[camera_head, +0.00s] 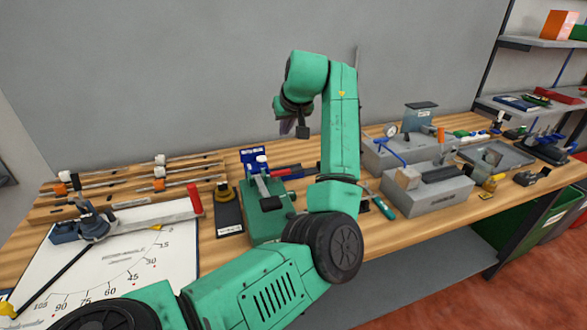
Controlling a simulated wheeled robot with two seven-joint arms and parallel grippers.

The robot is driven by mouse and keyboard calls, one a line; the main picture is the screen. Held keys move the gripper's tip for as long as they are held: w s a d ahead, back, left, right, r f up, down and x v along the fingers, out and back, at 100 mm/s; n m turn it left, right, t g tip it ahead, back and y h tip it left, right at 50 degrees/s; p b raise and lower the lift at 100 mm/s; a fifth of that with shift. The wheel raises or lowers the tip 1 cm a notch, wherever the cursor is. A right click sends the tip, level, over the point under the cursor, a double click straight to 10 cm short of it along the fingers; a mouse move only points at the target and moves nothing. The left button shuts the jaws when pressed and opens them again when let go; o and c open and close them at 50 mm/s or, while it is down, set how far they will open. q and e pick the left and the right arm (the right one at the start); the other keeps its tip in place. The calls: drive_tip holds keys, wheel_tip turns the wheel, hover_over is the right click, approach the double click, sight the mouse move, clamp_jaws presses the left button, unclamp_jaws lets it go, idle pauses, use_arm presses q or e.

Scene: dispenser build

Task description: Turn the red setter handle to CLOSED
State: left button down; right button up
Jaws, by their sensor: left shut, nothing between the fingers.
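A bar with a red upright grip (195,199) at its right end runs across the white board (120,255), from a dark blue-grey pivot block (80,226). A second red piece (286,172) lies by the green fixture (264,222) in the middle of the bench. I cannot tell from the picture which of these is the setter handle, and no CLOSED mark is readable. My left gripper (290,128) is shut and empty, raised above the back of the bench, apart from both red pieces. My right gripper is out of view.
The board carries an angle scale. Racks of rods (135,180) stand behind it. A black plate with a yellow knob (228,208) lies between board and fixture. Grey blocks (428,190), a screwdriver (383,207) and a tray (497,154) are at right. My left arm hides part of the bench.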

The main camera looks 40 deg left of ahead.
sight(281, 175)
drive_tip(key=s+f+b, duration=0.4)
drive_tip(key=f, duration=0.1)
use_arm(q)
drive_tip(key=s+d+f+p+x, duration=0.2)
drive_tip(key=p+x, duration=0.1)
drive_tip(key=x, duration=1)
drive_tip(key=s+d, duration=0.1)
drive_tip(key=s+d+p, duration=0.1)
drive_tip(key=d, duration=0.1)
drive_tip(key=shift+r, duration=0.1)
drive_tip(key=shift+w+a, duration=0.1)
drive_tip(key=shift+a, duration=0.05)
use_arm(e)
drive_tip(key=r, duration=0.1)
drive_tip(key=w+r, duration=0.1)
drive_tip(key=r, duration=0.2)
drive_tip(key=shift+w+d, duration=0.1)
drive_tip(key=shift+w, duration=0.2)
use_arm(q)
drive_tip(key=shift+p, duration=0.3)
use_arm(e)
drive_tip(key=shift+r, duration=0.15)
